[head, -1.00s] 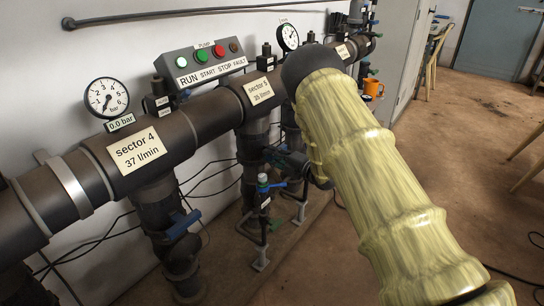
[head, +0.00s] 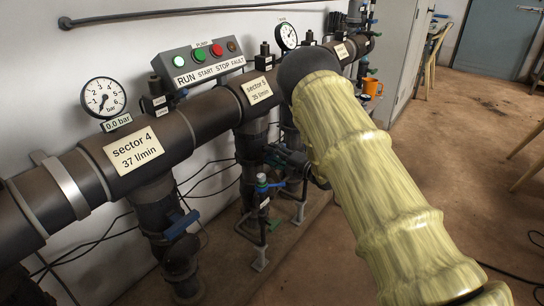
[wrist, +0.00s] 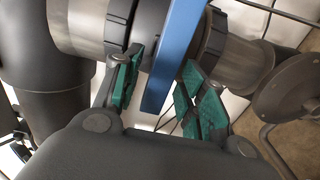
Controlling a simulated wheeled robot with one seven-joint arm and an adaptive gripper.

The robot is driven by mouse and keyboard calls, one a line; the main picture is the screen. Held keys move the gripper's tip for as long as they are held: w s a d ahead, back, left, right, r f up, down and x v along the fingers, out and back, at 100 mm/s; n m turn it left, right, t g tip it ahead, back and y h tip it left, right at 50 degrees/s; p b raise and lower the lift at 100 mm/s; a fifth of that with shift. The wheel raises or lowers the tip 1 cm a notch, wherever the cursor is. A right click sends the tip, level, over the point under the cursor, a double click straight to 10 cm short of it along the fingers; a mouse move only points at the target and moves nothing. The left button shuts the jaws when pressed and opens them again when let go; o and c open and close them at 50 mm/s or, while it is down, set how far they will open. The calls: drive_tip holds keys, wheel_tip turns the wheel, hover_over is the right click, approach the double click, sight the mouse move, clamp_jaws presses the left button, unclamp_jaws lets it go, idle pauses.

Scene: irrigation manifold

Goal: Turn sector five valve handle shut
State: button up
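The sector five label (head: 257,90) is on the big dark pipe, left of my arm in the head view. In the wrist view a blue valve handle (wrist: 176,55) runs between the green-padded fingers of my gripper (wrist: 161,75). The fingers are open on either side of it, with a visible gap on the right; contact on the left is not clear. The valve body (wrist: 150,30) is behind the handle. In the head view my gripper (head: 288,160) shows only in part, and my yellow-sleeved arm hides much of that area.
Sector four's blue handle (head: 181,223) hangs on the nearer branch. A small blue-topped tap (head: 262,186) stands near the sector five branch. The pump box (head: 204,66) and a gauge (head: 103,97) sit above the pipe. Open floor lies to the right.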

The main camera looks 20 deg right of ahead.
drive_tip(key=shift+a, duration=0.35)
drive_tip(key=v, duration=1.2)
drive_tip(key=shift+d, duration=0.2)
